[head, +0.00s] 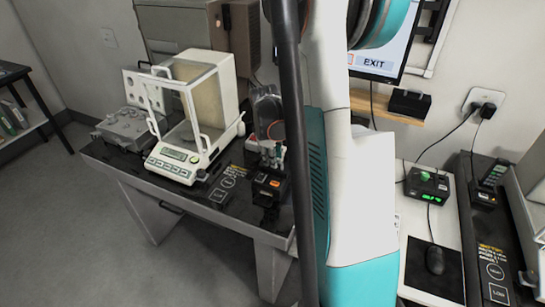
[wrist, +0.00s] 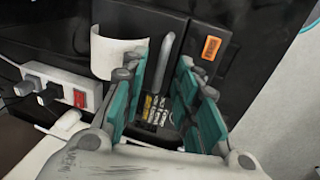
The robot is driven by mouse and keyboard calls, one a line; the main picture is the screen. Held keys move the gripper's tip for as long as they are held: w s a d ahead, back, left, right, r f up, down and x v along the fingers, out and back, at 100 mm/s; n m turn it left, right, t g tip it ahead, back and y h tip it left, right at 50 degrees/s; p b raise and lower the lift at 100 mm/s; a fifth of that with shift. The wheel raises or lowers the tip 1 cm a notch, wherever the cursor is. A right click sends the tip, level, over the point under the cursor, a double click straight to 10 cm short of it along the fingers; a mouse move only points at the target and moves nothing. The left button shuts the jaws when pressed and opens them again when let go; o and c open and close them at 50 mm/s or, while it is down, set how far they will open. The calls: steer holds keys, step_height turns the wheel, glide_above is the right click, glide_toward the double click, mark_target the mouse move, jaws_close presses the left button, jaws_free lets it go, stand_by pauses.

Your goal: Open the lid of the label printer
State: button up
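The label printer (wrist: 225,28) appears to be the black box at the top of the wrist view. A curled white paper label (wrist: 117,58) hangs on its front, and an orange sticker (wrist: 211,47) is on its right part. My gripper (wrist: 163,61) is open, with its teal-padded fingers apart in front of the box. A grey bar-like handle (wrist: 166,52) shows between the fingers. I cannot tell whether a finger touches it. The lid's edges cannot be made out.
A white power strip (wrist: 62,87) with black plugs and a red switch lies left of the gripper. In the head view, a balance with a glass case (head: 195,115) stands on the dark-topped table (head: 200,205). A monitor (head: 385,45) and a mouse (head: 435,260) are right of my arm.

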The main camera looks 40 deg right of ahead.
jaws_close()
